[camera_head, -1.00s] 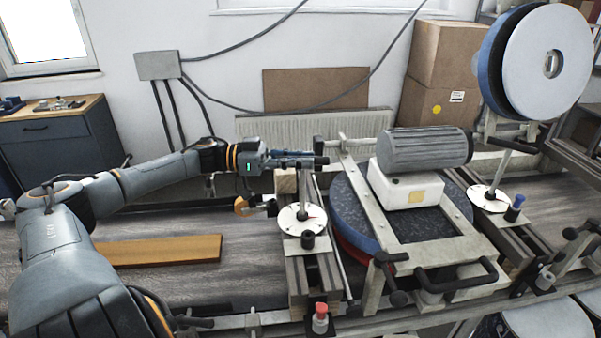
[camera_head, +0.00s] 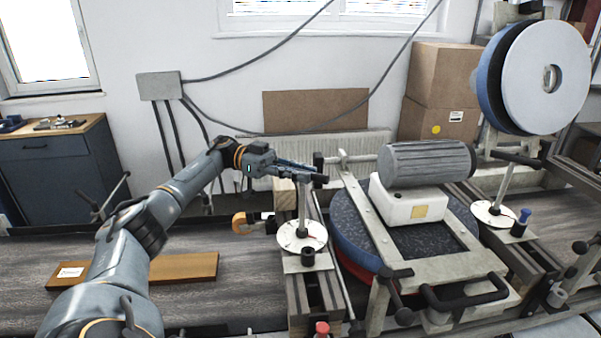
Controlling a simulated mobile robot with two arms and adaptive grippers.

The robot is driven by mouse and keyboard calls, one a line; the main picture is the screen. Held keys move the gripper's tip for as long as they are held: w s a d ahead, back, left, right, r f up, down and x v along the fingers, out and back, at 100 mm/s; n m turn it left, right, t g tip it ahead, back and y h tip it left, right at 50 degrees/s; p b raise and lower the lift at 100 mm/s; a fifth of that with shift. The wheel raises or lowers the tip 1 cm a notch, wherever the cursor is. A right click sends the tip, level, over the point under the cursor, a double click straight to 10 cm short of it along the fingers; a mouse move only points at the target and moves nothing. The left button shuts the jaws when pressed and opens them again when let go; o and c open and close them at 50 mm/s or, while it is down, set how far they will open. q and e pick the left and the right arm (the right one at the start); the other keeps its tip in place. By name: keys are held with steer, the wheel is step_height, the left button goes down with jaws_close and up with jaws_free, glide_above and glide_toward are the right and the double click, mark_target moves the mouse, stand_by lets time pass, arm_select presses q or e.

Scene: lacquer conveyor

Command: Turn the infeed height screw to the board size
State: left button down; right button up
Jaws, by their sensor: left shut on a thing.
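The infeed height screw (camera_head: 302,206) is an upright metal rod above a round white dial (camera_head: 313,238) on the left cross-beam. My left gripper (camera_head: 318,176) is at the top of this screw, its fingers pointing right and slightly down, shut on the black crank handle at the screw's top. The fingers hide most of the handle. The dial's marks are too small to read. The brown board (camera_head: 190,267) lies flat on the belt to the left, with a white label (camera_head: 70,272) at its left end. My right gripper is not in view.
An orange-ended clamp (camera_head: 243,222) sits left of the dial. The grey motor (camera_head: 425,164) and blue sanding disc (camera_head: 350,228) stand to the right. A second screw (camera_head: 505,183) with its own dial is further right. A red-capped knob (camera_head: 322,329) is in front.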

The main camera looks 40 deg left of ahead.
arm_select(q)
steer(key=shift+f+m+g, duration=0.2)
steer(key=shift+m+g, duration=0.3)
steer(key=shift+g, duration=0.3)
steer(key=c, duration=1.3)
jaws_free()
steer(key=shift+o, duration=0.2)
steer(key=shift+r, duration=0.1)
steer(key=shift+r, duration=0.15)
step_height(320, 180, up, 10)
steer(key=shift+f, duration=0.15)
